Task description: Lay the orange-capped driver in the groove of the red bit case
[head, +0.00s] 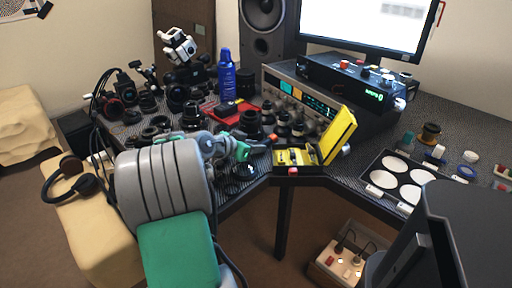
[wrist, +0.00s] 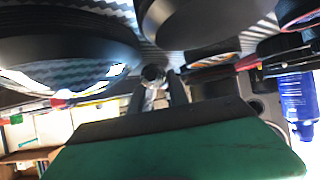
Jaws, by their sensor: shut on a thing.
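My gripper (head: 258,147) reaches over the front edge of the desk, left of an open yellow case.
The yellow case (head: 296,158) stands at the desk's corner, its lid (head: 339,136) raised. Black lenses (head: 250,124) crowd the desk around my gripper. A blue bottle (head: 226,75) and an amplifier (head: 300,98) stand behind. A tray with white discs (head: 385,182) lies right.

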